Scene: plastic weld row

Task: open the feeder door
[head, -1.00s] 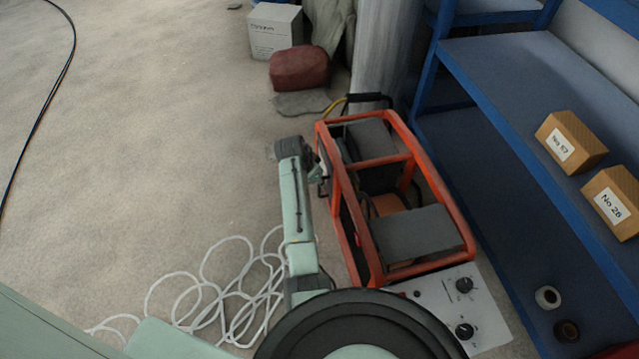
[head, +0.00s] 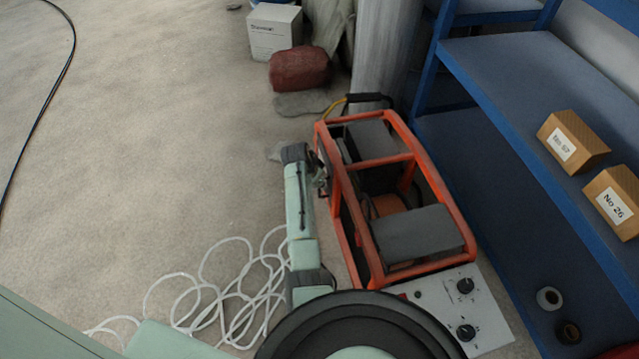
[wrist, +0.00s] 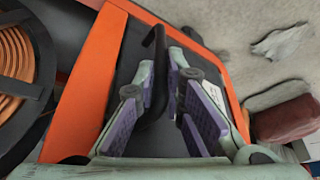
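The feeder is an orange-framed machine (head: 410,160) with grey panels, right of my arm in the head view. In the wrist view a dark flat panel, which looks like the feeder door (wrist: 120,75), lies beside an orange frame bar (wrist: 88,85). A black bar handle (wrist: 156,60) stands out from it. My gripper (wrist: 160,68) has its two purple-padded fingers on either side of the handle. The fingers are apart, with a narrow gap showing on the right of the handle. In the head view my wrist hides most of the gripper and the handle.
A copper-coloured wire spool (wrist: 15,70) shows at the wrist view's left. A blue shelf (head: 510,80) with two cardboard boxes stands right of the machine. A red bag (head: 299,68) and white carton (head: 274,32) lie beyond it.

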